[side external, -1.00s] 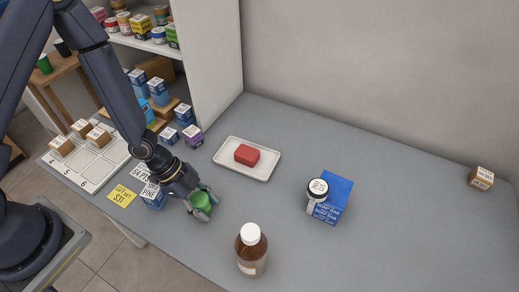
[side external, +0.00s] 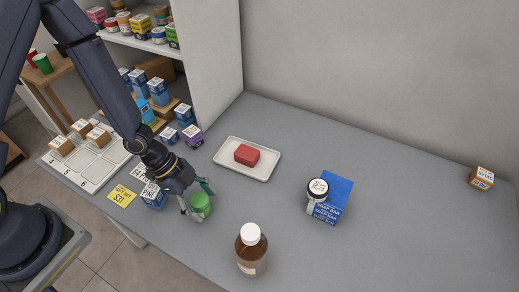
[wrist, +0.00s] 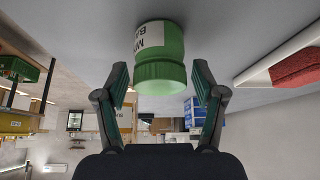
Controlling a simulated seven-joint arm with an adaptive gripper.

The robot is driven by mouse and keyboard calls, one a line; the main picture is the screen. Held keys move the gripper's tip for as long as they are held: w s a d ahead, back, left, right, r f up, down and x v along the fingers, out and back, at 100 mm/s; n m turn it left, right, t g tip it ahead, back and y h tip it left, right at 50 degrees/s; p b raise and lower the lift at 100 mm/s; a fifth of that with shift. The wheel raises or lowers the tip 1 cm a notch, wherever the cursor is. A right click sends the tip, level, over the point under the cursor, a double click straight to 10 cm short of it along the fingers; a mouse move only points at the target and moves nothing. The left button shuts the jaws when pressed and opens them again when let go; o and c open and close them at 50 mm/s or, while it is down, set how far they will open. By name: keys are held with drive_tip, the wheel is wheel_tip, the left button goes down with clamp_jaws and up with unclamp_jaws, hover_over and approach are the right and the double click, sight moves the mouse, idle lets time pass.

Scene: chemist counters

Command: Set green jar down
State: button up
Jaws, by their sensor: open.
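The green jar (side external: 201,204) stands on the grey counter in the side external view, in front of my gripper. In the wrist view the green jar (wrist: 160,62) with its white label shows large and upside down at the top middle. My gripper (side external: 197,200) is open, with a finger on each side of the jar. In the wrist view my gripper (wrist: 160,85) shows gaps between both finger pads and the jar.
A blue box (side external: 153,196) stands close left of my gripper, near a yellow note (side external: 121,195). A brown bottle (side external: 251,250) stands to the front right. A white tray (side external: 263,177) with a red bar (side external: 247,155) lies behind. A blue soap box (side external: 336,197) and white-lidded jar (side external: 317,190) stand right.

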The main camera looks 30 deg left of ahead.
drive_tip(key=w+v, duration=0.1)
drive_tip(key=v, duration=0.9)
drive_tip(key=a+y, duration=0.1)
drive_tip(key=a, duration=0.1)
drive_tip(key=s+a+n+y, duration=0.1)
drive_tip(key=a+y, duration=0.1)
drive_tip(key=s+a+n+y, duration=0.1)
drive_tip(key=a, duration=0.2)
drive_tip(key=shift+s+g, duration=0.15)
drive_tip(key=shift+g, duration=0.15)
drive_tip(key=s+a+r+n+t+y, duration=0.1)
drive_tip(key=a+r+n+y, duration=0.3)
drive_tip(key=r, duration=0.3)
drive_tip(key=a+r+n+t+y, duration=0.1)
drive_tip(key=a+r+n, duration=0.2)
drive_tip(key=r+n, duration=0.3)
drive_tip(key=s+d+r+n+t+h, duration=0.3)
drive_tip(key=s+r+n, duration=0.1)
drive_tip(key=r, duration=0.6)
drive_tip(key=shift+s+d, duration=0.2)
drive_tip(key=shift+s, duration=0.1)
drive_tip(key=shift+r, duration=0.15)
